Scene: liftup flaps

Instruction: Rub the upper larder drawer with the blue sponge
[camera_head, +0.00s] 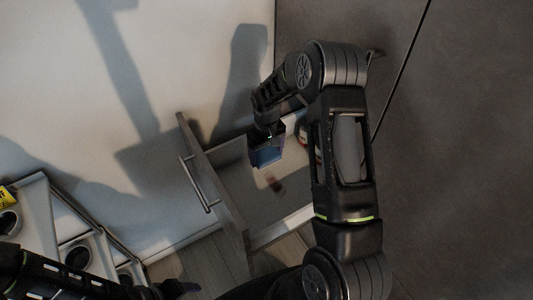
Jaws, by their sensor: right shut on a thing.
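The drawer (217,178) is pulled open, with its front panel and bar handle on the left. My right arm comes up from the bottom right and bends over the drawer. My right gripper (265,137) is shut on the blue sponge (267,156), held over or inside the drawer; I cannot tell whether the sponge touches a surface. A dark reddish patch (274,184) shows on the drawer floor below the sponge. My left arm lies along the bottom left; its gripper (180,289) shows only partly at the bottom edge, and its jaws are unclear.
A white and red item (302,132) is partly hidden behind my right arm in the drawer. A white rack (73,235) with round dark openings stands at the lower left, with a yellow item (7,196) on it. A dark grey panel fills the right side.

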